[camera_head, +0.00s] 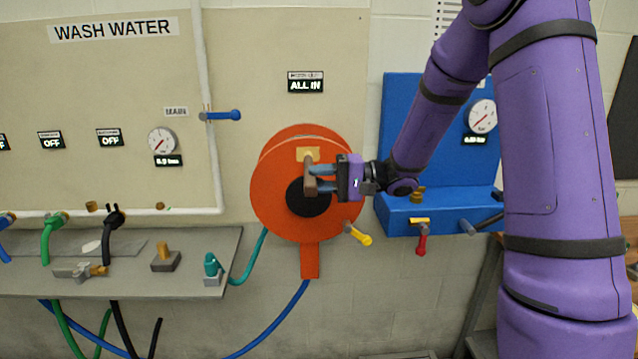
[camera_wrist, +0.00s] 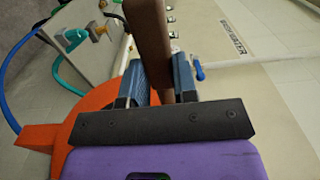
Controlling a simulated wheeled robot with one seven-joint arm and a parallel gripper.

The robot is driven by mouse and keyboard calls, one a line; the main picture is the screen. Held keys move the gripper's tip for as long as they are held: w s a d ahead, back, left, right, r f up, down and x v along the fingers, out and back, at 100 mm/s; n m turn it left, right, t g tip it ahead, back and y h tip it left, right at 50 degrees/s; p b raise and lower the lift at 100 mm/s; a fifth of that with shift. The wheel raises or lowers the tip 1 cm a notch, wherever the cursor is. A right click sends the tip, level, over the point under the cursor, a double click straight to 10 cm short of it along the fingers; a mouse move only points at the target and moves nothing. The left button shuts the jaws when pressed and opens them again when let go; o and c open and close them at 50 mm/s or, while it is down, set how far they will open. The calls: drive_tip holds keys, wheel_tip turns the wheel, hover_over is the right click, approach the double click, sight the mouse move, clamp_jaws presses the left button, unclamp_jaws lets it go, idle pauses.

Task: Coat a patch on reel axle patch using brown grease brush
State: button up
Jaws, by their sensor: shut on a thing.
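The orange hose reel (camera_head: 275,180) hangs on the wall panel, with a round black hub (camera_head: 303,206) at its middle. My gripper (camera_head: 316,179) is shut on the brown grease brush (camera_head: 310,177), held roughly upright in front of the hub and patch. I cannot tell whether the brush touches either. In the wrist view, the brown brush (camera_wrist: 150,40) stands between the blue fingers of my gripper (camera_wrist: 162,80); its far end is cut off at the top, and the orange reel (camera_wrist: 87,120) lies behind.
A grey shelf (camera_head: 215,240) at left holds a block with a tan peg (camera_head: 164,262), a teal nozzle (camera_head: 211,266) and hoses. A yellow-handled valve (camera_head: 358,234) sits at the reel's lower right. A blue gauge panel (camera_head: 400,110) stands at right, partly behind my arm.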

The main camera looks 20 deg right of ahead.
drive_tip(key=shift+w, duration=0.1)
idle(0.9)
drive_tip(key=shift+f, duration=0.75)
drive_tip(key=s+a, duration=0.2)
drive_tip(key=s, duration=0.4)
idle(0.8)
